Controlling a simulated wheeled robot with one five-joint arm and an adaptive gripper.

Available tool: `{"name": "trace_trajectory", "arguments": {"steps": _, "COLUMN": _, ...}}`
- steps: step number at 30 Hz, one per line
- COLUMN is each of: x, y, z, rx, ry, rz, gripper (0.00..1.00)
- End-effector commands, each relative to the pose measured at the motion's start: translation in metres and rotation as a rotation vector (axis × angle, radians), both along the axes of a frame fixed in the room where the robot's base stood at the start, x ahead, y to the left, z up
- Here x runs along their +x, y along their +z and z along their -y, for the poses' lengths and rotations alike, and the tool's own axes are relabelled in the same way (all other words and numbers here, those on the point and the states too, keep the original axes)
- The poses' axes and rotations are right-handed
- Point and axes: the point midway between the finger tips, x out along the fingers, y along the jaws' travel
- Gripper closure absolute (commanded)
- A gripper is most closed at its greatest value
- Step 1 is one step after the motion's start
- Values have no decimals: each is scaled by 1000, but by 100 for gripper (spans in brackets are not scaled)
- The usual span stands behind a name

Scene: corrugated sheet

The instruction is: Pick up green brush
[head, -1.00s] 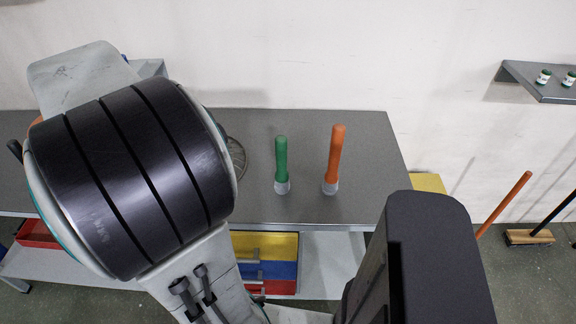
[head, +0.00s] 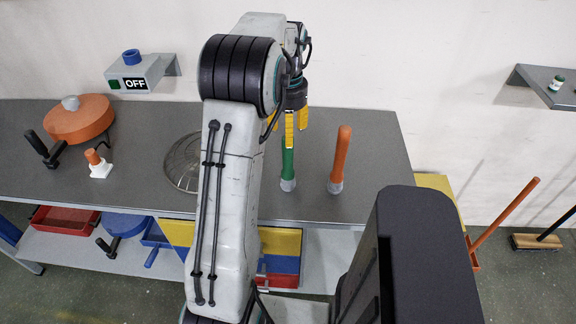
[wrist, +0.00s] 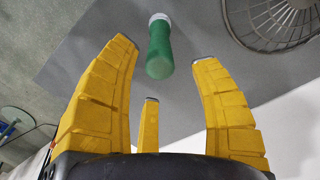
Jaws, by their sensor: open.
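The green brush (head: 288,170) stands upright on the grey workbench, its green handle up and its pale base on the bench top. In the head view my gripper (head: 296,128) hangs over it with yellow fingers pointing down and hides the top of the handle. In the wrist view the green brush (wrist: 160,50) lies beyond the fingertips, between the two long outer fingers. My gripper (wrist: 164,62) has its yellow fingers spread, with nothing held. I cannot tell whether a finger touches the handle.
An orange-handled brush (head: 340,160) stands close to the right of the green one. A round wire grille (head: 183,163) lies to the left on the workbench (head: 235,208). An orange disc-shaped item (head: 78,120) and a grey box marked OFF (head: 137,72) are farther left.

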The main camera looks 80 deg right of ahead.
Motion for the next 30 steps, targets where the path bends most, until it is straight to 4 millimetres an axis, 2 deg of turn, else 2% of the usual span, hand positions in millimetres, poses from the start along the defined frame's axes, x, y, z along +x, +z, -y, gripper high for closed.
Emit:
{"name": "trace_trajectory", "arguments": {"steps": 8, "x": -1, "y": -22, "z": -1, "rx": 4, "ry": -3, "rz": 0, "gripper": 43}}
{"name": "trace_trajectory", "arguments": {"steps": 18, "x": 0, "y": -60, "z": -1, "rx": 4, "ry": -2, "rz": 0, "gripper": 43}}
{"name": "trace_trajectory", "arguments": {"steps": 30, "x": 0, "y": -67, "z": -1, "rx": 1, "ry": -1, "rz": 0, "gripper": 41}}
